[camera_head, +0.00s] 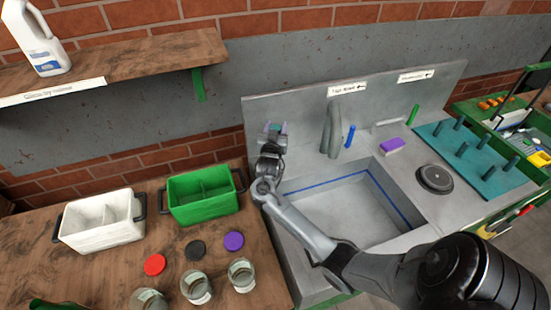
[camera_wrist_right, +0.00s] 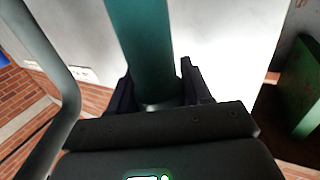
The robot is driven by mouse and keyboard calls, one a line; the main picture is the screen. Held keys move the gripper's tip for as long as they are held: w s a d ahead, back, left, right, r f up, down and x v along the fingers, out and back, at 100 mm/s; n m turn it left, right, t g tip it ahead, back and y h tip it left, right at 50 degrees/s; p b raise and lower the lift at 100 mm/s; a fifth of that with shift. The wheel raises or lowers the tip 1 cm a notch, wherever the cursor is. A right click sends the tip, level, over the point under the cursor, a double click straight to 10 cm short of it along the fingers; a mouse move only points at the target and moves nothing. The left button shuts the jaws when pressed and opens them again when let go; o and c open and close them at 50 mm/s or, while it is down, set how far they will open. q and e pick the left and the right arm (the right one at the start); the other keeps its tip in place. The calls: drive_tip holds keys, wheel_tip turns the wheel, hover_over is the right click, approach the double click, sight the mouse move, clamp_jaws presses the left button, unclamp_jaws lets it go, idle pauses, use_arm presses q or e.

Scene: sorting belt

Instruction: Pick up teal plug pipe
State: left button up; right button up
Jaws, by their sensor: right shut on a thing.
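My right gripper (camera_head: 274,128) is at the left side of the grey sink unit, in front of its back panel. In the right wrist view its dark fingers (camera_wrist_right: 161,92) are shut on the teal plug pipe (camera_wrist_right: 140,42), one on each side of it. The pipe runs up from between the fingers and out of the top of that view. In the head view the pipe is mostly hidden by the gripper and too small to tell its tilt. My left gripper is in neither view.
The grey faucet (camera_head: 331,130) stands right of the gripper, behind the sink basin (camera_head: 345,210). A teal peg board (camera_head: 470,160) lies right.

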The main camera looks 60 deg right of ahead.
clamp_jaws()
drive_tip(key=shift+r, duration=0.1)
drive_tip(key=shift+r, duration=0.45)
drive_tip(key=r, duration=0.3)
drive_tip(key=shift+s+r+p, duration=0.25)
drive_tip(key=shift+r+p, duration=0.05)
drive_tip(key=shift+p, duration=0.1)
drive_tip(key=s+d+r+p, duration=0.1)
drive_tip(key=s+r, duration=0.5)
drive_tip(key=s, duration=0.5)
drive_tip(key=shift+r, duration=0.2)
